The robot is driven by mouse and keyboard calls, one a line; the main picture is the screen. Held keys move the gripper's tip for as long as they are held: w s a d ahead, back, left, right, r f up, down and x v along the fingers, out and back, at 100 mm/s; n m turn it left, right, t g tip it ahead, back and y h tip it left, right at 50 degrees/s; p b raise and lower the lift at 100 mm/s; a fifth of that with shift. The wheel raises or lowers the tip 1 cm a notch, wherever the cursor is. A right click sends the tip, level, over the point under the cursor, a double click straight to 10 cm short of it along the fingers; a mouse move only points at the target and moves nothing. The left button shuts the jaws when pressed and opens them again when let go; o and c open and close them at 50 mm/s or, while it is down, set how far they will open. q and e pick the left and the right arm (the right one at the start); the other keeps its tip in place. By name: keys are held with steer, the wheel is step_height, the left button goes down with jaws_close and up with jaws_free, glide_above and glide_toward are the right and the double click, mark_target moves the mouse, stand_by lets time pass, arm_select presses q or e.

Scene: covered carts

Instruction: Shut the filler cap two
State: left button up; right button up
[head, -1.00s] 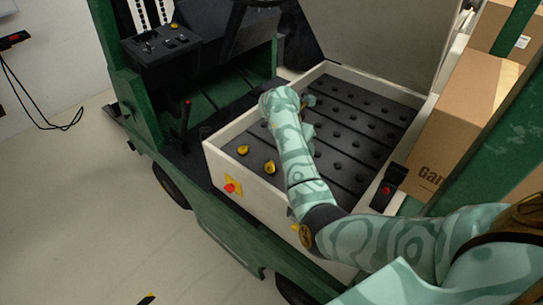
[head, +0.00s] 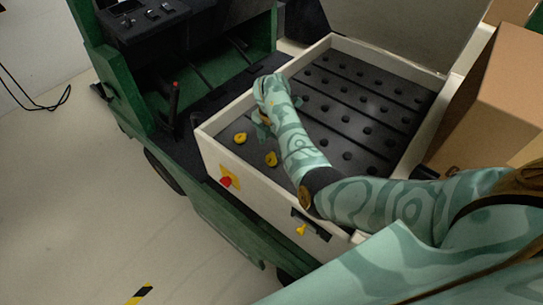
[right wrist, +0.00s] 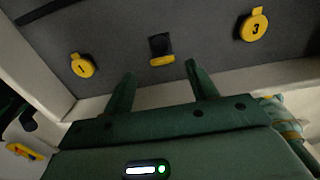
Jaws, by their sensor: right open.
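In the right wrist view, filler cap two (right wrist: 161,59) is a yellow flap standing open, seen nearly edge-on, below a black square opening (right wrist: 160,44). Its number is hidden. It lies between round yellow cap 1 (right wrist: 82,66) and cap 3 (right wrist: 254,25), both lying flat on the grey deck. My right gripper (right wrist: 160,69) is open and empty, its two green fingers apart, pointing toward cap two without visible contact. In the head view, the right gripper (head: 264,108) is over the near left part of the tray, partly hidden by its arm. My left gripper is out of view.
A white-walled tray (head: 215,146) with a dark studded deck (head: 380,115) sits on the green cart. A red knob on a yellow plate (head: 228,180) is on its outer wall. A cardboard box (head: 490,95) stands at right. Floor at left is clear.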

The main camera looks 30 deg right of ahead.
mark_target(273, 153)
step_height(273, 153, down, 4)
steer(key=shift+s+d+f+b, duration=0.1)
steer(key=shift+d+f+b, duration=0.1)
steer(key=shift+b, duration=0.45)
steer(key=shift+a+f, duration=0.1)
steer(key=shift+f, duration=0.25)
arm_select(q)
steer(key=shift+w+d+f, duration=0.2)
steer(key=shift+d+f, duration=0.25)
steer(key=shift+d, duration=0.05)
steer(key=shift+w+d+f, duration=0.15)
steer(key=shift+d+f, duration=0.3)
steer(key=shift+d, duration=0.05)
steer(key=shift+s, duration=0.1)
arm_select(e)
steer(key=shift+c, duration=0.7)
steer(key=c, duration=0.9)
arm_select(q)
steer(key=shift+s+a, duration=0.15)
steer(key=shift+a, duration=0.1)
arm_select(e)
steer(key=shift+o, duration=0.2)
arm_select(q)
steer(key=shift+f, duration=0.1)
